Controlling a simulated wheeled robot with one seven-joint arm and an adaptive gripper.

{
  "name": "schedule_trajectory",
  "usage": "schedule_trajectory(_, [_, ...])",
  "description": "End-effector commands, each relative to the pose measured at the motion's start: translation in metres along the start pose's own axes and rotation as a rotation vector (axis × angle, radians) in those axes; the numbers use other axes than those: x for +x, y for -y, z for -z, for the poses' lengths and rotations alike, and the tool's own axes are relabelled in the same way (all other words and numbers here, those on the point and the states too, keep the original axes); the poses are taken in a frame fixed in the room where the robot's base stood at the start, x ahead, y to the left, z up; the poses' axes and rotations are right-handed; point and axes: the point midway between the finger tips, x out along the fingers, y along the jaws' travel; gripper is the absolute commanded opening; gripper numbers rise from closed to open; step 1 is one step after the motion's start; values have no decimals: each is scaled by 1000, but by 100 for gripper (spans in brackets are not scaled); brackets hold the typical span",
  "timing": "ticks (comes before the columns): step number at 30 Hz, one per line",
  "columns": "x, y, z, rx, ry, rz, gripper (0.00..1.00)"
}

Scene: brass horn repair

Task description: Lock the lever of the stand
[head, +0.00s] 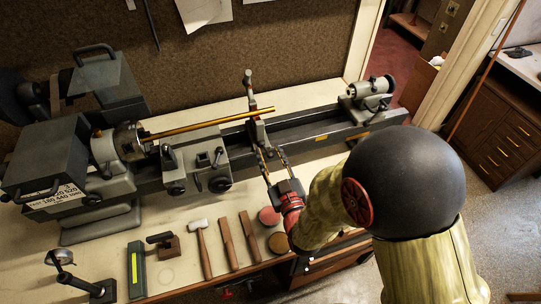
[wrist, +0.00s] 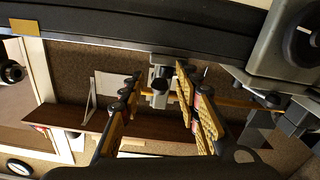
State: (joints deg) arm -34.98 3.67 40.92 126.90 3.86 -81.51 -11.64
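The stand (head: 257,128) is a narrow upright grey support with red parts on the lathe bed, beside the right end of a brass tube (head: 205,122). A dark-tipped piece sticks up at its top; I cannot tell for sure which part is the lever. My gripper (head: 271,152) is open and empty, just in front of the stand's lower part. In the wrist view, its two yellow-padded fingers (wrist: 159,76) are spread apart, with a grey piece of the stand (wrist: 160,92) seen between them. Contact is not visible.
The lathe headstock (head: 113,145) is at left, the carriage (head: 195,160) left of my gripper, and the tailstock (head: 368,92) at right. The bed right of the stand is clear.

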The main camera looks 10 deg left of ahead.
Motion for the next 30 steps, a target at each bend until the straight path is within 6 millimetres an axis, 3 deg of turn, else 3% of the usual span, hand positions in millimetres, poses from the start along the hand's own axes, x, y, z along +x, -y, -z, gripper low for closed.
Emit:
schedule_trajectory(18, [0, 0, 0, 0, 0, 0, 1])
schedule_trajectory(30, [1, -3, -1, 2, -5, 15, 0])
